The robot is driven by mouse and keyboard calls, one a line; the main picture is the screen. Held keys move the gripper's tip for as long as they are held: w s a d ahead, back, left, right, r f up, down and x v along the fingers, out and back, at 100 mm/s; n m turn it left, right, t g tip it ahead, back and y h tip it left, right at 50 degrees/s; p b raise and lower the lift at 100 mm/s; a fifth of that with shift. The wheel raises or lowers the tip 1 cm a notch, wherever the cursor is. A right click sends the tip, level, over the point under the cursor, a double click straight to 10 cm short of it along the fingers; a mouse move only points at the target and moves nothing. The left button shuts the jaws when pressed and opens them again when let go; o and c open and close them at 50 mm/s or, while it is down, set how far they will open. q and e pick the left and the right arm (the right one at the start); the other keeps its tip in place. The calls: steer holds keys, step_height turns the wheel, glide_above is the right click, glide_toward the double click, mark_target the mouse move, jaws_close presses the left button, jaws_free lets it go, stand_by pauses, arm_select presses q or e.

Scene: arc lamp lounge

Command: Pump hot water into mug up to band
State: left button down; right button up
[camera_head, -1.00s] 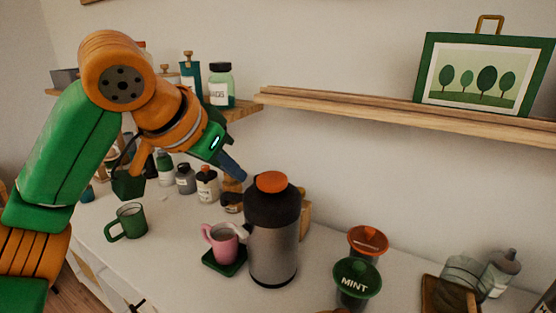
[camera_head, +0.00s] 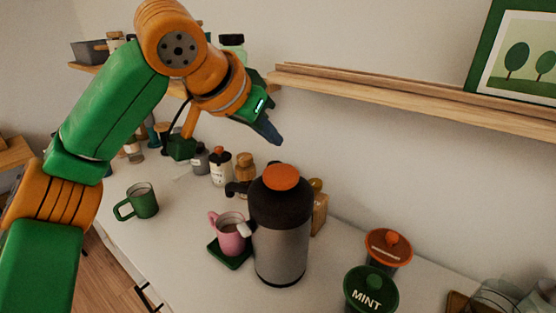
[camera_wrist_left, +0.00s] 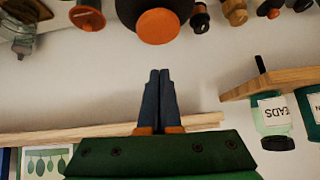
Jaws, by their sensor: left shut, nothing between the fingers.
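The pump flask (camera_head: 281,235) has a steel body, a dark top and an orange round pump button (camera_head: 281,177). It stands upright on the counter. A pink mug (camera_head: 231,236) sits on a green square coaster (camera_head: 229,257) just left of the flask, near its dark spout (camera_head: 238,188). The liquid level and any band in the mug are too small to tell. My left gripper (camera_head: 275,137) is shut and empty, above the orange button and apart from it. In the left wrist view, its fingers (camera_wrist_left: 159,80) are together below the orange button (camera_wrist_left: 158,25). My right gripper is not in view.
A green mug (camera_head: 142,202) stands at the left of the counter. Several bottles (camera_head: 220,169) stand behind. An orange-lidded jar (camera_head: 389,247) and a green-lidded MINT jar (camera_head: 371,289) stand right of the flask. A wooden wall shelf (camera_head: 400,98) runs behind.

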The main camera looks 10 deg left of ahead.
mark_target(279, 175)
arm_select(q)
steer(key=x, duration=0.3)
steer(key=shift+f, duration=0.2)
step_height(279, 175, down, 3)
steer(key=shift+w+r, duration=0.1)
steer(key=shift+w, duration=0.05)
steer(key=shift+a+f, duration=0.1)
steer(key=shift+f, duration=0.6)
steer(key=shift+f+b, duration=0.3)
steer(key=shift+f, duration=0.75)
